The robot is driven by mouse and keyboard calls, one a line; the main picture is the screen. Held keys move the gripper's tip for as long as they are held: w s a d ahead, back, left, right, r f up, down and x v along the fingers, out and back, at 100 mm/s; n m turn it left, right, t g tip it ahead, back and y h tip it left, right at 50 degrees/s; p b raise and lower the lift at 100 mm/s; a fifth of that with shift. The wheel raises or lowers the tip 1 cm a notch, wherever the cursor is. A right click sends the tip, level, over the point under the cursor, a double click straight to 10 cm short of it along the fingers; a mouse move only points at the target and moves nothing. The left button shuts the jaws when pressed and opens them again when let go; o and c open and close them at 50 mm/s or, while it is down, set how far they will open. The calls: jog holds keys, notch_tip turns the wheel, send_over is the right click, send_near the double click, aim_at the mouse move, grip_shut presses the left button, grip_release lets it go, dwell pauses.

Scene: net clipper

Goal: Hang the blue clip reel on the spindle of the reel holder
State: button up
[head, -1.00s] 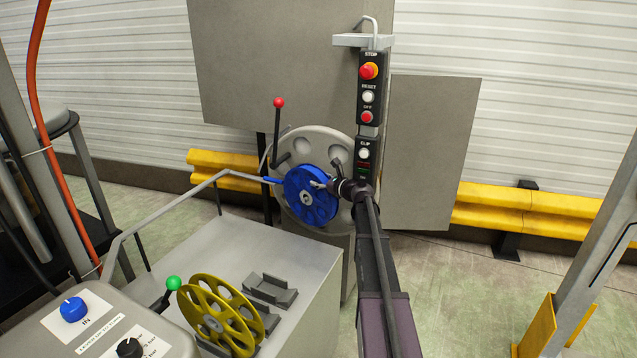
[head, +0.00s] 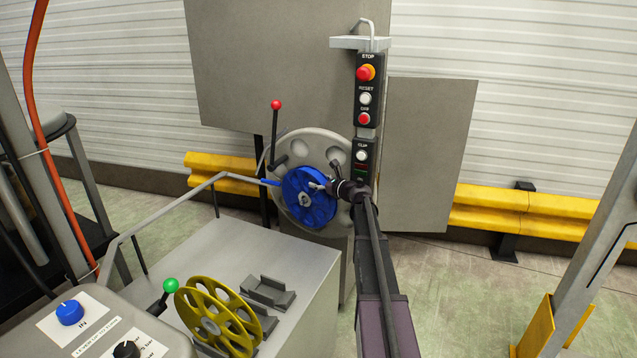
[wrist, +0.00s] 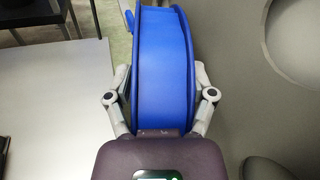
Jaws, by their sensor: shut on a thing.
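The blue clip reel (head: 305,212) is upright in front of the large grey disc (head: 337,152) of the reel holder. My gripper (head: 322,187) is shut on the reel from the right. In the wrist view the reel (wrist: 163,70) is edge-on, with one finger of my gripper (wrist: 163,95) on each side. The grey disc fills the right of that view, and a gap shows between it and the reel there. The spindle is not clearly visible; whether the reel is around it cannot be told.
A yellow reel (head: 205,312) stands on the grey cabinet top (head: 215,255), beside an empty dark cradle (head: 268,291). A bent metal rail (head: 165,212) runs towards the blue reel. A control box with buttons (head: 367,100) stands above my arm. A red-knobbed lever (head: 276,106) rises at the disc's left.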

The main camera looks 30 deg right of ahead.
jog(key=shift+d, duration=0.15)
jog(key=o, duration=1.3)
jog(key=shift+c, duration=0.2)
